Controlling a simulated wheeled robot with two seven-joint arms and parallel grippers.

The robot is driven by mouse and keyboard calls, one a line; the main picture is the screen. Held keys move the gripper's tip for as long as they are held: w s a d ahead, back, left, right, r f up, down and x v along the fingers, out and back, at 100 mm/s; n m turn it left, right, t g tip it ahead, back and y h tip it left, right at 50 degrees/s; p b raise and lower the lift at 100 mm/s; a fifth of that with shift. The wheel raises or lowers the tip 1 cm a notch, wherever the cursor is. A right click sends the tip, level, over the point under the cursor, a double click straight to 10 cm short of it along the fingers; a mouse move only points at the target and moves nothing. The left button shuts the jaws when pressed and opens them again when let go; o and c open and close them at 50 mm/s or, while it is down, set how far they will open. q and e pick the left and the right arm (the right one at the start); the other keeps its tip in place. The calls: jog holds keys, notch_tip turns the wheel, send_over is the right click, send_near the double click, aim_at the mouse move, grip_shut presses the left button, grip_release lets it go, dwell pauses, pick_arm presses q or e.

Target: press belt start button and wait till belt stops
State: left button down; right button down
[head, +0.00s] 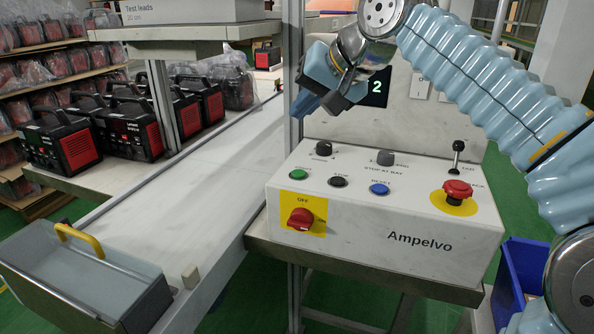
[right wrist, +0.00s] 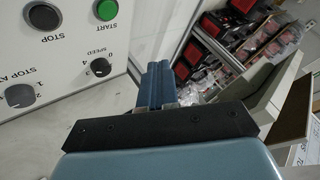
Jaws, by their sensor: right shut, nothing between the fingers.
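The green start button (head: 299,174) is on the left of the white control box, with the black stop button (head: 338,182) to its right. The start button also shows at the top of the right wrist view (right wrist: 106,10). My right gripper (head: 318,106) is shut and empty, above and behind the box's left part, apart from the button. Its closed blue fingers show in the right wrist view (right wrist: 157,86). The belt (head: 185,190) is a pale strip left of the box. A black and red power station (head: 267,57) is at its far end. My left gripper is not in view.
The box also carries a red rotary switch (head: 301,218), a blue reset button (head: 379,189), a red mushroom button (head: 456,192) and a joystick (head: 457,155). A display (head: 375,88) reads 2. A grey bin (head: 120,300) with a yellow handle is at the belt's near end.

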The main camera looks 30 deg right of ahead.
jog(key=b, duration=0.5)
send_over(303, 174)
notch_tip(303, 174, down, 7)
jog(key=shift+f+b, duration=0.45)
jog(key=shift+f, duration=0.4)
jog(key=shift+f, duration=0.15)
dwell(1.0)
jog(key=shift+f+b, duration=0.25)
jog(key=shift+b, duration=0.05)
